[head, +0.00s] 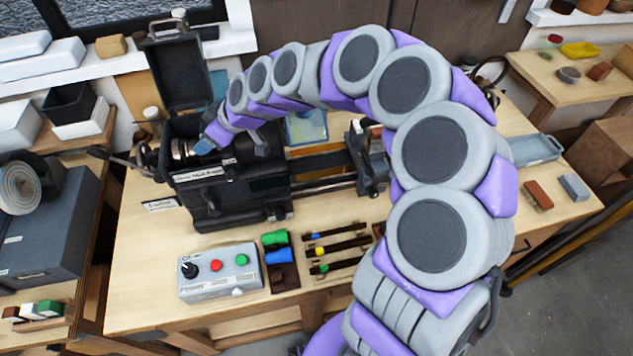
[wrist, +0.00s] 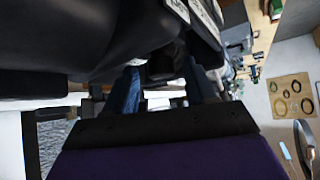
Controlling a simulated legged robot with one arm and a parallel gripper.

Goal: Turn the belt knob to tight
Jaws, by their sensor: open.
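The black lathe (head: 235,205) stands on the wooden bench, with the lid (head: 180,75) of its headstock swung up. My gripper (head: 208,142) is at the top of the headstock, beside the round metal part. In the wrist view my gripper (wrist: 163,88) is open, its two blue fingers apart, with a small dark part (wrist: 165,65) of the machine between or just beyond them. I cannot tell whether they touch it. I cannot make out the belt knob for certain; my gripper and wrist cover part of the headstock.
A grey control box (head: 220,283) with a black knob and coloured buttons stands at the bench front. Beside it are green and blue pieces (head: 277,250) and several dark tools (head: 335,250). A lever (head: 120,158) sticks out left of the lathe. My arm arches over the bench's right half.

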